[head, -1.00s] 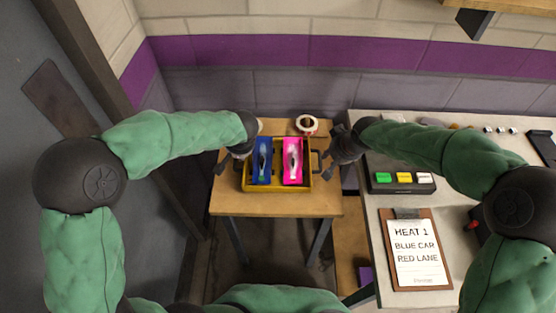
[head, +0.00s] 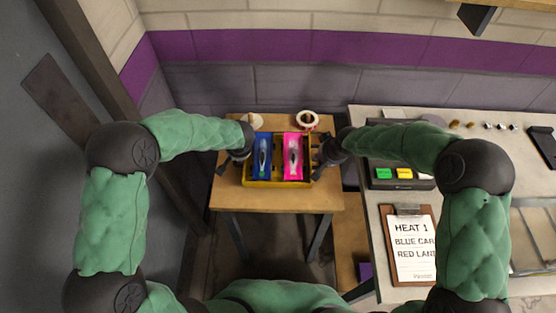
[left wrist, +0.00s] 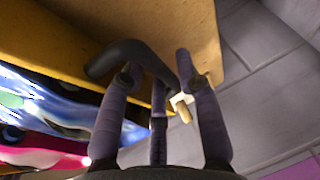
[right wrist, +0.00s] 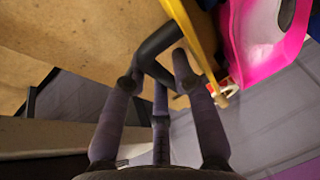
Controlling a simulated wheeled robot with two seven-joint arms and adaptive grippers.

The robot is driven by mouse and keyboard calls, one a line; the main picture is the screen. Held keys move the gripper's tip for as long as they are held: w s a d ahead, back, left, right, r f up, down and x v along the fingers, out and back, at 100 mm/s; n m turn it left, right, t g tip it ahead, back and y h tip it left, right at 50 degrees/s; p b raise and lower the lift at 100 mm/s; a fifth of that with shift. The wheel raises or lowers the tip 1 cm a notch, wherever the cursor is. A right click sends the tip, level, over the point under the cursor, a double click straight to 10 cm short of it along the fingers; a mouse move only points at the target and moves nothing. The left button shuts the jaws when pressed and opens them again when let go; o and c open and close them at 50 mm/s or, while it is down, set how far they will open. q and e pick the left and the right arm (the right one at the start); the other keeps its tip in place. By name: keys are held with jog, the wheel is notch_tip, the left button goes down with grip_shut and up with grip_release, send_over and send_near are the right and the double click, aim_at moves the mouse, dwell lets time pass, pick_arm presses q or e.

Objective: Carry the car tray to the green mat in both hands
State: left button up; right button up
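The car tray (head: 278,184) is yellow and sits on a small wooden table. It holds a blue lane piece (head: 262,168) and a pink one (head: 293,168), each with a car in it. My left gripper (head: 238,158) is at the tray's left end; in the left wrist view its spread fingers (left wrist: 156,72) straddle a black handle (left wrist: 128,52). My right gripper (head: 326,152) is at the right end; its fingers (right wrist: 158,70) are spread around the other black handle (right wrist: 160,42). Neither grip looks closed. No green mat shows.
The wooden table (head: 275,200) has a roll of tape (head: 307,119) behind the tray. A counter (head: 372,205) at right holds a button box (head: 400,182) and a clipboard (head: 410,245) reading "Heat 1, blue car, red lane". A wall stands behind.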

pick_arm(q)
jog(key=shift+f, duration=0.3)
pick_arm(e)
jog(key=shift+w+f, duration=0.1)
jog(key=shift+f, duration=0.2)
pick_arm(q)
grip_shut()
pick_arm(e)
grip_shut()
pick_arm(q)
jog(key=shift+w+r, duration=0.15)
jog(key=shift+r, duration=0.1)
pick_arm(e)
jog(key=shift+w+r, duration=0.1)
jog(key=shift+r, duration=0.2)
